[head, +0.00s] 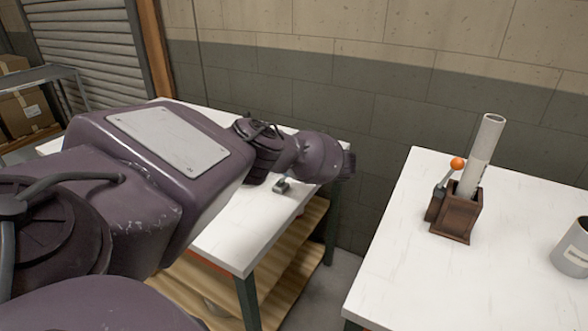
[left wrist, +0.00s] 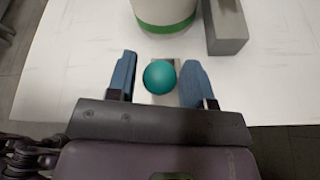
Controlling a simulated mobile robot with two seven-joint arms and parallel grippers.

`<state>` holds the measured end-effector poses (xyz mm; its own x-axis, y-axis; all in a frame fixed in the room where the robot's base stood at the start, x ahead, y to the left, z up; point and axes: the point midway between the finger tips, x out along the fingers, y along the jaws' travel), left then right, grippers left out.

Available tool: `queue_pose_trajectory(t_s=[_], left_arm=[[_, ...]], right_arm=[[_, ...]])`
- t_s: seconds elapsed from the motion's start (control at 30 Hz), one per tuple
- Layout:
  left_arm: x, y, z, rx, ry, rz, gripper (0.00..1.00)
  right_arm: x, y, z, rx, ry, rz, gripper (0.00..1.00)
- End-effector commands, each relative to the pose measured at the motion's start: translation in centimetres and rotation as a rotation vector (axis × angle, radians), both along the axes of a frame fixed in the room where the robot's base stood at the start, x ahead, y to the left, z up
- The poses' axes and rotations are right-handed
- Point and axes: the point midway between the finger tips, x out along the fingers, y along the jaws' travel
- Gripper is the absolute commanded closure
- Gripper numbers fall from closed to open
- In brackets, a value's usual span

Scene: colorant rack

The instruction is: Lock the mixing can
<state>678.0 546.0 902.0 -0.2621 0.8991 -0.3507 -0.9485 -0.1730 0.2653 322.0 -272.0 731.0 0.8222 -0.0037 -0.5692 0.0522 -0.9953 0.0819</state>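In the left wrist view, a pale can with a green band (left wrist: 165,24) stands on a white surface, its top cut off by the frame edge. A teal ball (left wrist: 159,77) lies in front of it, over a small pale piece; whether it is a knob on a lever I cannot tell. My left gripper (left wrist: 157,82) is open, one blue finger on each side of the ball with a small gap at each. In the head view, my left arm reaches over the left table and its fingers cannot be made out. My right gripper is in neither view.
A grey block (left wrist: 226,27) stands right of the banded can. In the head view, the right table (head: 400,285) carries a brown holder (head: 457,216) with a pale tube (head: 484,150), an orange-knobbed lever (head: 457,164) and a grey can (head: 572,248). The left table (head: 240,235) has a small grey piece (head: 282,186).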

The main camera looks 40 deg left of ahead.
Motion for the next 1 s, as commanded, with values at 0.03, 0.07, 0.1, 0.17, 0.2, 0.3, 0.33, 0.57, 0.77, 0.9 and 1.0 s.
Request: queue_pose_trajectory(t_s=[0.03,0.07,0.1,0.17,0.2,0.3,0.33,0.57,0.77,0.9,1.0], left_arm=[[0.0,0.0,0.0,0.000,0.000,0.000,0.45],[0.0,0.0,0.0,0.000,0.000,0.000,0.42],[0.0,0.0,0.0,0.000,0.000,0.000,0.42],[0.0,0.0,0.0,0.000,0.000,0.000,0.42],[0.0,0.0,0.0,0.000,0.000,0.000,0.42],[0.0,0.0,0.0,0.000,0.000,0.000,0.42],[0.0,-0.1,0.0,0.000,0.000,0.000,0.42],[0.6,-2.0,0.8,-0.001,-0.001,-0.002,0.42],[1.6,-5.3,2.1,-0.002,-0.002,-0.002,0.42],[2.2,-7.4,2.9,-0.001,-0.001,-0.002,0.42],[2.5,-8.5,3.3,0.000,0.000,-0.001,0.42]], right_arm=[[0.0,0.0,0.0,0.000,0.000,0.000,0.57],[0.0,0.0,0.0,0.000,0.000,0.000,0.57],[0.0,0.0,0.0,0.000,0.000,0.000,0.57],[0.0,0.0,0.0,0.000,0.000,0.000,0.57],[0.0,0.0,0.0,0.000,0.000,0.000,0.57],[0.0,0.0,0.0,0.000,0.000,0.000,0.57],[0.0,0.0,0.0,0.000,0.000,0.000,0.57],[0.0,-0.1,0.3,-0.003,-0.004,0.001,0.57],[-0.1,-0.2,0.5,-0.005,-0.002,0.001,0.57],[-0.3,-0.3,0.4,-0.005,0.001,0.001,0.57],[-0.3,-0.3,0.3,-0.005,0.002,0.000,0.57]])
